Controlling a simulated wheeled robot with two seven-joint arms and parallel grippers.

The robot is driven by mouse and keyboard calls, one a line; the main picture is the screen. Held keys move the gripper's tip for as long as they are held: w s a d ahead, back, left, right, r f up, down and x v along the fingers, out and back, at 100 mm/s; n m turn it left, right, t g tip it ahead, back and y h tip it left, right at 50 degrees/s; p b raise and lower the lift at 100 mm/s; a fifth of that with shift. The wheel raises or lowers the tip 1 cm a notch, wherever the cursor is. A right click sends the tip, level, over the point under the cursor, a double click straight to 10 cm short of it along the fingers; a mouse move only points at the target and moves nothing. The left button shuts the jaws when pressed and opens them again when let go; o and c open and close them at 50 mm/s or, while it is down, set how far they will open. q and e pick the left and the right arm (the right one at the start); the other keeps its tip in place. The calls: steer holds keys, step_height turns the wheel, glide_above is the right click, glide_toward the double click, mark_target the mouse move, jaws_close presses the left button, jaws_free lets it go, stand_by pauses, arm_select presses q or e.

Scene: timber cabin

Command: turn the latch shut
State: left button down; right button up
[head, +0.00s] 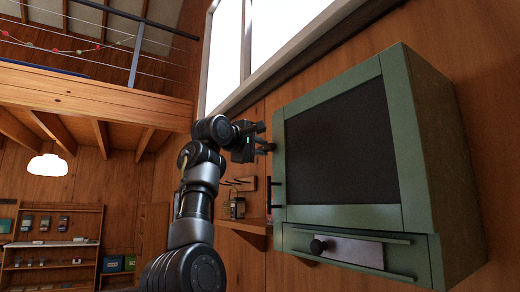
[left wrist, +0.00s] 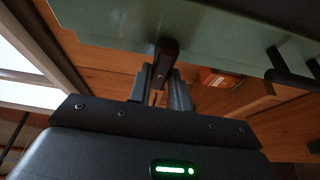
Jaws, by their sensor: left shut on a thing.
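A green cabinet (head: 408,135) with a dark door panel (head: 340,145) hangs on the timber wall at the right of the head view. My left gripper (head: 263,139) is at the cabinet's left edge, near the upper part of the door. In the left wrist view, the fingers of my left gripper (left wrist: 161,86) are shut on a small dark latch (left wrist: 165,54) that sticks out from the green cabinet. The fingers partly hide the latch, and its exact angle is hard to tell. The door looks flush with its frame. My right gripper is not in view.
A black bar handle (head: 277,193) stands out from the cabinet's left edge below the gripper. A small wooden shelf (head: 245,226) with a lantern (head: 238,207) is behind my arm.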

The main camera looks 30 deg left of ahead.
arm_select(q)
steer(key=shift+n, duration=0.3)
stand_by(0.4)
steer(key=c, duration=1.3)
jaws_free()
steer(key=shift+a, duration=0.1)
steer(key=s+b, duration=0.2)
steer(key=s, duration=0.1)
steer(key=s+a+b, duration=0.1)
steer(key=s+b, duration=0.1)
steer(key=s, duration=0.2)
steer(key=s+b, duration=0.2)
steer(key=s, duration=0.1)
steer(key=shift+s+a+b, duration=0.25)
steer(key=shift+s+b, duration=0.05)
steer(key=shift+s, duration=0.05)
